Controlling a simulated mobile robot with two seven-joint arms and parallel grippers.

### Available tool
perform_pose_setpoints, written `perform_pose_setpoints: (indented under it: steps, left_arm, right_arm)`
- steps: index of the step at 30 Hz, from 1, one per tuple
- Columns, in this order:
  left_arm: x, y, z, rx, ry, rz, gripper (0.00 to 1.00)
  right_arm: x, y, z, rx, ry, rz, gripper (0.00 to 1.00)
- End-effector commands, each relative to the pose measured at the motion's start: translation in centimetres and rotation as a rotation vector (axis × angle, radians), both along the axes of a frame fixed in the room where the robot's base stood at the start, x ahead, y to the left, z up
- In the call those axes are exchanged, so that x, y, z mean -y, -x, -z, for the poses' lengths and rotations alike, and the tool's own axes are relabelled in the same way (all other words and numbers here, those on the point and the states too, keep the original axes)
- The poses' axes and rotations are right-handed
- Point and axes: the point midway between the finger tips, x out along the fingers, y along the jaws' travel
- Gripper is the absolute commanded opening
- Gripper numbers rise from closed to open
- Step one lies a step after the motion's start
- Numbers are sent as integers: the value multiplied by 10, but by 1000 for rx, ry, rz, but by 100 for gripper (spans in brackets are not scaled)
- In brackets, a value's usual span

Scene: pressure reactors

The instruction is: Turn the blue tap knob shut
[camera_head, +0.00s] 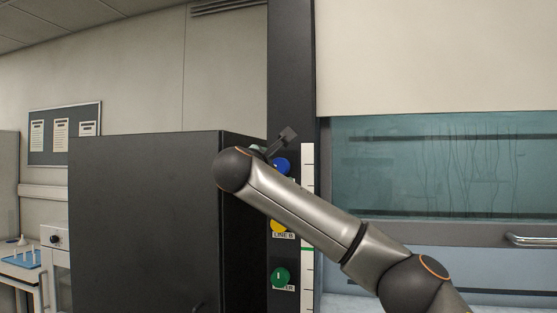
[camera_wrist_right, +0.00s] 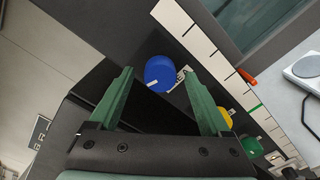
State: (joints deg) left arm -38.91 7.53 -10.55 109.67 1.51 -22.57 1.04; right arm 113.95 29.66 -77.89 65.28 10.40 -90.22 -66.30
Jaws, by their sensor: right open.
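The blue tap knob (camera_head: 281,166) is on the dark column, at the top of a vertical row of knobs, partly hidden by my right arm in the head view. In the right wrist view the blue knob (camera_wrist_right: 160,70) shows a white pointer mark on its lower left side. My right gripper (camera_head: 287,137) is at the column, by the blue knob. In the wrist view the right gripper (camera_wrist_right: 158,73) is open, with one green finger on each side of the knob in the picture. I cannot tell whether they touch it. My left gripper is not in view.
A yellow knob (camera_head: 278,226) and a green knob (camera_head: 280,276) sit below on the same column. A black cabinet (camera_head: 145,220) stands to the left. A glass-fronted hood (camera_head: 440,165) with a metal handle (camera_head: 530,240) is to the right.

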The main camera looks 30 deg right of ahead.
Motion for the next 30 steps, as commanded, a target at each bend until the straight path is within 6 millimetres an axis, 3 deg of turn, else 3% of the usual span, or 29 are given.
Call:
perform_pose_setpoints:
  steps: [5, 14, 30]
  left_arm:
    - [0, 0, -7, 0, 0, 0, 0]
    - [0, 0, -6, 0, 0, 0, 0]
    - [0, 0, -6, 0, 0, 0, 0]
  right_arm:
    - [11, -9, 0, -1, 0, 1, 82]
    - [12, -10, 1, 0, 0, 0, 82]
    - [11, -10, 1, -1, 0, -1, 21]
